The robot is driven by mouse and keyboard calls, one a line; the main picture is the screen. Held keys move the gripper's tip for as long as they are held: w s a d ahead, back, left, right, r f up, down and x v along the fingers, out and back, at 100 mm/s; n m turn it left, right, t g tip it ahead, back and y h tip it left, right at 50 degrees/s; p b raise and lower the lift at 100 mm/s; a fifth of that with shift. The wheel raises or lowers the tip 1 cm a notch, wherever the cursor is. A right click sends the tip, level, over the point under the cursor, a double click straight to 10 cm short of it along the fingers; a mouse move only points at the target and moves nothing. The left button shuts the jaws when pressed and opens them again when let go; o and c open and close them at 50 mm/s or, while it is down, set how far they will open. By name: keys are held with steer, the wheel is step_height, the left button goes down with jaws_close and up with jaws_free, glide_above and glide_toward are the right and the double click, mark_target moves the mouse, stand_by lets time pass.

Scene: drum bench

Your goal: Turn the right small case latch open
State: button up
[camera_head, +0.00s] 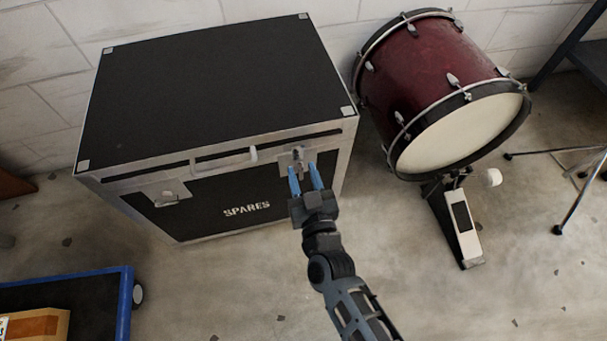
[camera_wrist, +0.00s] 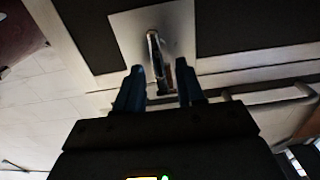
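The right case latch (camera_head: 298,154) is a small metal latch on a pale plate at the upper right of the case front (camera_head: 229,212). It also shows in the wrist view, where its metal lever (camera_wrist: 153,48) stands out from the plate (camera_wrist: 183,28). My gripper (camera_head: 303,170) has blue fingers pointing at this latch. In the wrist view my gripper (camera_wrist: 160,70) is open, with a gap between its fingers. The latch's lower part lies in line with that gap; I cannot tell whether either finger touches it.
The case has a left latch (camera_head: 167,197), a lid handle (camera_head: 224,160) and a black lid (camera_head: 210,85). A red bass drum (camera_head: 425,62) with a pedal (camera_head: 462,228) stands close on the right. A blue-edged cart (camera_head: 125,300) is at lower left.

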steer(key=shift+c, duration=0.2)
jaws_close()
steer(key=shift+m, duration=0.3)
steer(key=m+b, duration=0.1)
steer(key=m, duration=0.1)
steer(key=m+b, duration=0.1)
steer(key=m, duration=0.1)
steer(key=shift+w+d+f+m, duration=0.2)
steer(key=shift+d+m, duration=0.1)
steer(key=shift+d, duration=0.1)
steer(key=m, duration=0.1)
steer(key=m+b, duration=0.2)
steer(key=shift+d+f+m, duration=0.25)
steer(key=shift+m, duration=0.05)
steer(key=m, duration=0.1)
steer(key=m+b, duration=0.1)
steer(key=m, duration=0.1)
steer(key=m+b, duration=0.1)
steer(key=shift+w+d+f, duration=0.1)
steer(key=shift+d+f, duration=0.15)
steer(key=shift+f, duration=0.05)
steer(key=shift+d+f+m+b, duration=0.15)
steer(key=shift+m+b, duration=0.3)
steer(key=shift+m, duration=0.65)
steer(key=shift+a+f+m+b, duration=0.1)
steer(key=shift+m+b, duration=0.35)
steer(key=shift+m, duration=0.65)
